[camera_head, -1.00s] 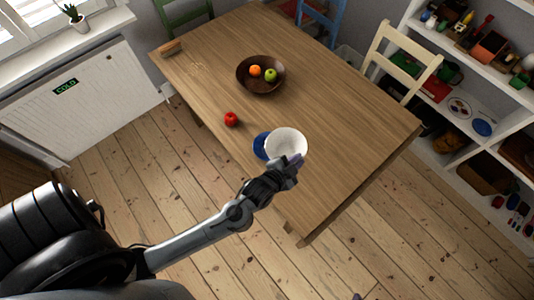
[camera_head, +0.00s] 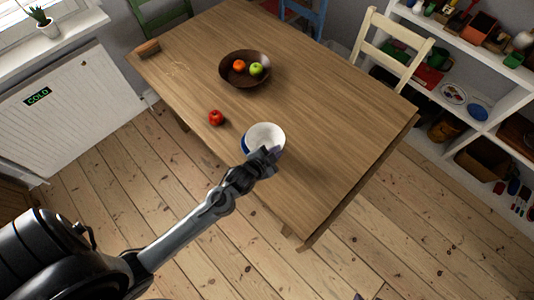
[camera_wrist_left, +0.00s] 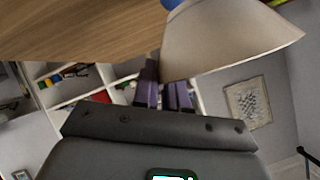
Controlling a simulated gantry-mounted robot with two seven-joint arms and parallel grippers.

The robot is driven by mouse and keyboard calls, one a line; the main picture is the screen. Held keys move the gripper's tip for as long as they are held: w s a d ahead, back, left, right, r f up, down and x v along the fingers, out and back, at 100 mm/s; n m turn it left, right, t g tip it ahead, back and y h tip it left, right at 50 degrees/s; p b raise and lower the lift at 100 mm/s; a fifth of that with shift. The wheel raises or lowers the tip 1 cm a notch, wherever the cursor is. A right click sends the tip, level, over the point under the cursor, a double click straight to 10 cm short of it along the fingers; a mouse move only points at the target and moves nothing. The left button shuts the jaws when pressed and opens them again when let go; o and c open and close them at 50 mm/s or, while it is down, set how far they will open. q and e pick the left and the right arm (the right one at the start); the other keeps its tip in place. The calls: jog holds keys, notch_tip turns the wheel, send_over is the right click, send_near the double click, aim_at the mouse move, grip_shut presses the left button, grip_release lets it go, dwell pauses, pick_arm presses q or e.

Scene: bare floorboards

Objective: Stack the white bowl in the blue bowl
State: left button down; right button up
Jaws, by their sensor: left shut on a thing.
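The white bowl (camera_head: 264,135) is over the near edge of the wooden table. My left gripper (camera_head: 268,155) is shut on the near side of its rim. The blue bowl (camera_head: 244,146) shows only as a strip at the left of the white bowl, which hides the rest. In the left wrist view, the white bowl (camera_wrist_left: 225,45) fills the upper right beside the gripper's fingers (camera_wrist_left: 163,90), and a bit of the blue bowl (camera_wrist_left: 173,3) shows at the top edge. I cannot tell if the bowls touch. My right gripper is not in view.
On the wooden table (camera_head: 320,120), a red apple (camera_head: 215,118) lies left of the bowls. A brown bowl (camera_head: 234,78) with an orange and a green apple stands farther back. The table to the right is clear. A cream chair (camera_head: 395,50) stands behind it.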

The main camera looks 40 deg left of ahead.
aim_at(275, 143)
pick_arm(q)
jog(key=a, duration=0.1)
jog(key=a+f, duration=0.2)
jog(key=shift+w+a, duration=0.3)
notch_tip(275, 143, down, 4)
jog(key=shift+r+b, duration=0.25)
jog(key=shift+b, duration=0.2)
jog(key=shift+f, duration=0.55)
jog(key=c, duration=1.2)
grip_release()
jog(key=shift+s+a+f, duration=0.1)
jog(key=shift+s, duration=0.05)
jog(key=shift+o, duration=0.2)
jog(key=shift+r, duration=0.25)
